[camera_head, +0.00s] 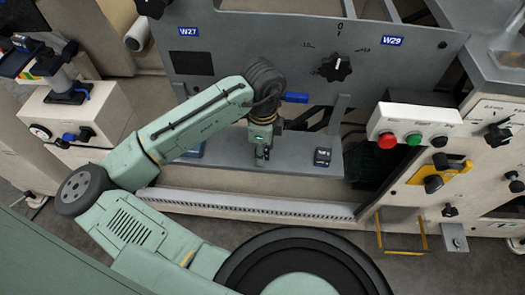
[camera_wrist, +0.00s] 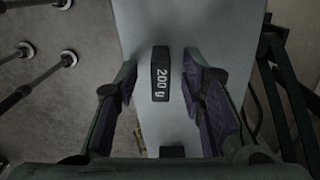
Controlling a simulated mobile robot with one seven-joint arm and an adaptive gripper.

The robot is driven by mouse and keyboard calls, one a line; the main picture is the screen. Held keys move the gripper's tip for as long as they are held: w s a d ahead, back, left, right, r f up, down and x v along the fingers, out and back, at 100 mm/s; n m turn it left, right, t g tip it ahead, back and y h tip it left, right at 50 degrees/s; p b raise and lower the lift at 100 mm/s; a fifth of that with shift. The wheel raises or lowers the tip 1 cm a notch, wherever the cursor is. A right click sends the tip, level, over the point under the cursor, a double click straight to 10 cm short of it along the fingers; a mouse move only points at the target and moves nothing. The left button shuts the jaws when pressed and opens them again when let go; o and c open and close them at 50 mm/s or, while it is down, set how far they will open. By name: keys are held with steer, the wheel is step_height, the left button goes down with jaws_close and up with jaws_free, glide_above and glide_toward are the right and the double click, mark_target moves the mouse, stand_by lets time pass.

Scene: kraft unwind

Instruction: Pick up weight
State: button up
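In the wrist view a dark block-shaped weight (camera_wrist: 160,75) marked "200 g" lies on a grey shelf. My gripper (camera_wrist: 159,65) is open, with one purple-padded finger on each side of the weight and a gap on both sides. In the head view my gripper (camera_head: 262,158) points down over the grey shelf (camera_head: 290,160). A small dark block (camera_head: 322,157) sits on the shelf to its right. I cannot tell whether it is the same weight; the arm may hide another. A further dark piece (camera_wrist: 172,152) shows at the wrist view's lower edge.
A panel (camera_head: 230,60) with a black knob (camera_head: 335,68) rises behind the shelf, and a blue handle (camera_head: 296,97) is close to my wrist. A button box (camera_head: 413,125) stands right. Dark bars (camera_wrist: 285,85) run beside the shelf.

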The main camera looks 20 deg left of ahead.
steer(key=shift+c, duration=0.2)
jaws_close()
stand_by(0.5)
